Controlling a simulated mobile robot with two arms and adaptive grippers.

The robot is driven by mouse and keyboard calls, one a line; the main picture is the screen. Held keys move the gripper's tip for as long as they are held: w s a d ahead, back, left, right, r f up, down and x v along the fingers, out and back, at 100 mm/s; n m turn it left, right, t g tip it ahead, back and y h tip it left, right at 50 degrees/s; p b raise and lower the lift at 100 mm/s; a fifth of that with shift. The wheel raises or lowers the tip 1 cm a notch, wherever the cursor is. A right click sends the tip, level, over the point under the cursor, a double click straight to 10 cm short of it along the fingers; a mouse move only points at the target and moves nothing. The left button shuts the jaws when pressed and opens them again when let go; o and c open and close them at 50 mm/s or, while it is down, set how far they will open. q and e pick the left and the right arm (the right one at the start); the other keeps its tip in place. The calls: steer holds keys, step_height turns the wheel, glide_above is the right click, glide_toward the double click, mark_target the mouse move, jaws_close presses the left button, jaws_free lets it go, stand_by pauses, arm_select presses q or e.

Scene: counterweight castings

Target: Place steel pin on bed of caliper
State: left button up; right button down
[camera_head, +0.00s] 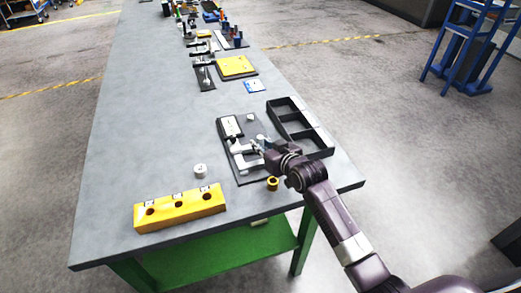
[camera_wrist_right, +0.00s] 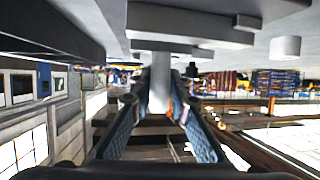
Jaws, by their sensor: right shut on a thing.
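My right gripper (camera_head: 262,146) reaches in from the lower right over the dark mat. In the right wrist view its two blue-padded fingers (camera_wrist_right: 160,106) are closed around an upright light-grey steel pin (camera_wrist_right: 160,78). The pin is hard to make out in the head view. The silvery caliper (camera_head: 240,148) lies on the mat, directly to the left of the gripper. In the wrist view, grey flat metal parts (camera_wrist_right: 190,22), likely the caliper, fill the top middle beside the pin's end. I cannot tell whether pin and caliper touch. My left gripper is not in view.
The dark mat (camera_head: 248,131) also holds a white card (camera_head: 231,126) and a small pale cylinder (camera_head: 250,117). A black divided tray (camera_head: 318,139) stands to the right. The left tabletop is clear.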

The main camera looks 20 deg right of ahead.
steer(key=shift+f, duration=1.45)
steer(key=c, duration=1.8)
jaws_free()
steer(key=b+v, duration=0.1)
steer(key=v, duration=1.1)
